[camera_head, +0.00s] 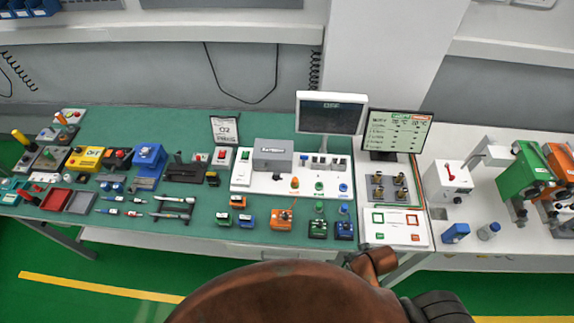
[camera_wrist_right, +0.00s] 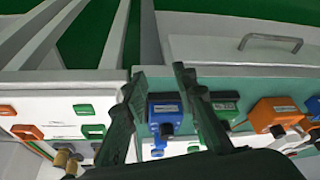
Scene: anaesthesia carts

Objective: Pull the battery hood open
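A grey box-like hood (camera_head: 272,155) with a small label sits on the white panel (camera_head: 243,185) at the middle of the green bench; it looks closed, and I take it as the battery hood. A small blue part is at its lower right. My right gripper (camera_wrist_right: 156,76) is open in the right wrist view, its two dark fingers apart. A blue device (camera_wrist_right: 165,113) shows between the fingers; I cannot tell how far below them it is. The grey hood is not seen in that view. My left gripper is not in view.
A monitor (camera_head: 331,113) stands behind the panel, with a second screen (camera_head: 394,133) to its right. Several orange, green and blue devices (camera_head: 282,219) line the bench's front. Tools and coloured boxes fill the left side. A white tray (camera_head: 396,229) lies right of the devices.

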